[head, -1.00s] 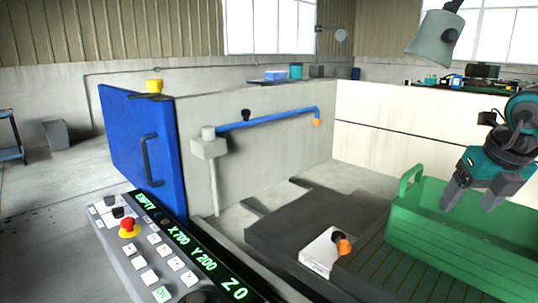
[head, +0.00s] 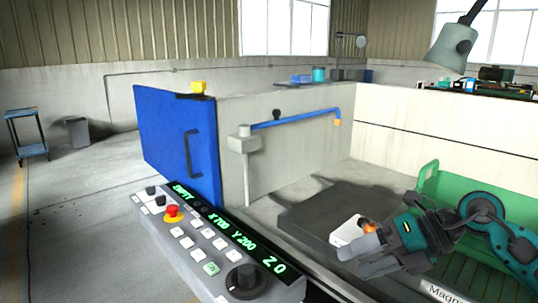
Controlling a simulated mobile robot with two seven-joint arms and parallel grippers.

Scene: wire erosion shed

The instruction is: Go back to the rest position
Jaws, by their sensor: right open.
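My right gripper (head: 358,260) is at the lower right of the head view, its grey fingers pointing left. It is open, and I see nothing held in it. It appears just in front of a white block with an orange and black knob (head: 346,232), partly covering it; I cannot tell whether they touch. My right arm comes in from the right, in front of the green crate (head: 478,192), and hides part of it. My left gripper is not in view.
The control panel (head: 225,243) with a red stop button (head: 174,214) stands at the lower middle. A blue door (head: 178,143) is open behind it. A dark plate (head: 325,212) lies in the machine bay. A lamp (head: 452,48) hangs at upper right.

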